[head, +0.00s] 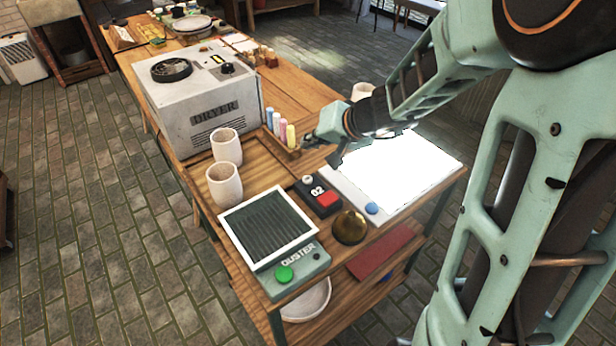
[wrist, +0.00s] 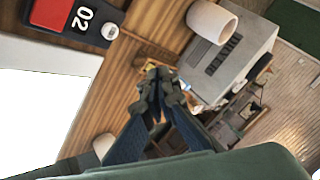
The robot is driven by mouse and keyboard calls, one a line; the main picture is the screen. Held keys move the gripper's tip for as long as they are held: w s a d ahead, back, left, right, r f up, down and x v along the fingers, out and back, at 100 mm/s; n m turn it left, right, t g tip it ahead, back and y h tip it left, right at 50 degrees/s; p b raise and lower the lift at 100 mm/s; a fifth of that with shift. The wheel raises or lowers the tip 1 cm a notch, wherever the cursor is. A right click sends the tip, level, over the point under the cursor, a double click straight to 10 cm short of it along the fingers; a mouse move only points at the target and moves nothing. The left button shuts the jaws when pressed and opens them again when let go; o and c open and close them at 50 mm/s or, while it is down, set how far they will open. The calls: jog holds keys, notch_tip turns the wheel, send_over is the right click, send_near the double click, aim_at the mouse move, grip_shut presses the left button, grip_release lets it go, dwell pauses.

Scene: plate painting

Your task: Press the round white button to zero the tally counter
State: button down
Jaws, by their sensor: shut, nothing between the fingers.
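The tally counter (head: 318,203) is a small dark box on the wooden table, reading 02, with a large red button and a small round white button (head: 307,180) at its far end. In the wrist view the counter (wrist: 72,31) is at the top left, with the white button (wrist: 110,31) at its right end. My gripper (head: 309,138) is shut and empty, beyond the counter near a row of coloured sticks. In the wrist view my gripper's closed fingertips (wrist: 160,76) are apart from the counter and the white button.
A glowing white panel (head: 398,170) with a blue button lies right of the counter. A brass dome (head: 350,228) and the duster (head: 288,268) with a green button are in front. Two cups (head: 224,184) and the dryer (head: 198,100) stand to the left.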

jog(key=shift+f, duration=0.1)
jog(key=b, duration=0.4)
send_over(309, 180)
notch_tip(309, 180, down, 7)
jog(key=shift+r, duration=0.2)
notch_tip(309, 180, down, 2)
jog(key=b, duration=0.3)
jog(key=shift+d+f, duration=0.1)
jog(key=shift+f, duration=0.05)
dwell(1.0)
jog(key=shift+f+b, duration=0.3)
jog(key=shift+b, duration=0.45)
jog(key=shift+f+b, duration=0.45)
jog(key=shift+b, duration=0.25)
dwell(0.4)
jog(key=shift+r, duration=0.1)
jog(key=shift+r+p, duration=0.5)
jog(key=shift+r, duration=0.3)
jog(key=shift+r, duration=0.1)
